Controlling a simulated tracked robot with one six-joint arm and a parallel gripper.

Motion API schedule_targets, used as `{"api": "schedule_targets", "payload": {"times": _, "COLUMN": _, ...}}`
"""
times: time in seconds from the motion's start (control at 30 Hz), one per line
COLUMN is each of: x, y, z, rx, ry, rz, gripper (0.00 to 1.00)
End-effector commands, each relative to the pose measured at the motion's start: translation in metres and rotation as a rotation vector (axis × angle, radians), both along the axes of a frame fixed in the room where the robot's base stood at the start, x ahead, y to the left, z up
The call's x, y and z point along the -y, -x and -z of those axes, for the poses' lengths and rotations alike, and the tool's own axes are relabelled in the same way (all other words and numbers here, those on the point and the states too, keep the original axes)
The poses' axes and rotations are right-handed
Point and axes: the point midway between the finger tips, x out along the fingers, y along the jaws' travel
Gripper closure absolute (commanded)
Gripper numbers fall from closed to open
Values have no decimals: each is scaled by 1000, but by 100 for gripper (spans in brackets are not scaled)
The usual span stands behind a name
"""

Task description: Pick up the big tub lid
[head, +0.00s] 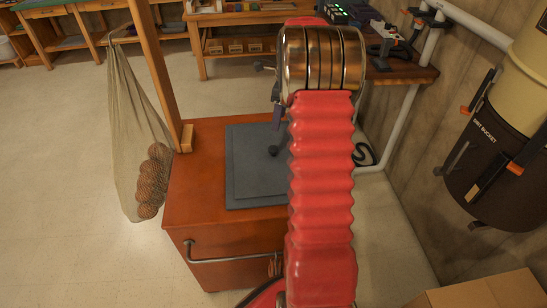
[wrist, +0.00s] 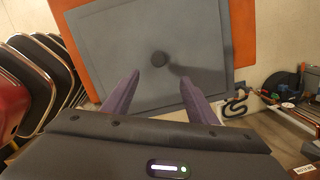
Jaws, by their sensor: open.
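A net bag of brown balls (head: 150,185) hangs beside a wooden post (head: 158,75) at the cabinet's left. A metal rail (head: 230,257) runs along the cabinet front. A dark wall bucket (head: 490,170) and a cardboard box (head: 485,292) are at right. Floor at left is clear.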

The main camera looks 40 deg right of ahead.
Motion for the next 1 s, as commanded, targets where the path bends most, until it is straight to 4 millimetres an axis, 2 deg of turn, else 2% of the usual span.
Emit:
{"api": "schedule_targets", "payload": {"times": 0.17, "x": -1, "y": -1, "z": 18, "rx": -2, "ry": -3, "rz": 1, "gripper": 47}}
{"api": "schedule_targets", "payload": {"times": 0.6, "x": -6, "y": -7, "z": 80, "rx": -2, "ry": -4, "rz": 3, "gripper": 47}}
{"api": "schedule_targets", "payload": {"times": 1.0, "x": -5, "y": -7, "z": 84, "rx": 0, "ry": -2, "rz": 4, "gripper": 47}}
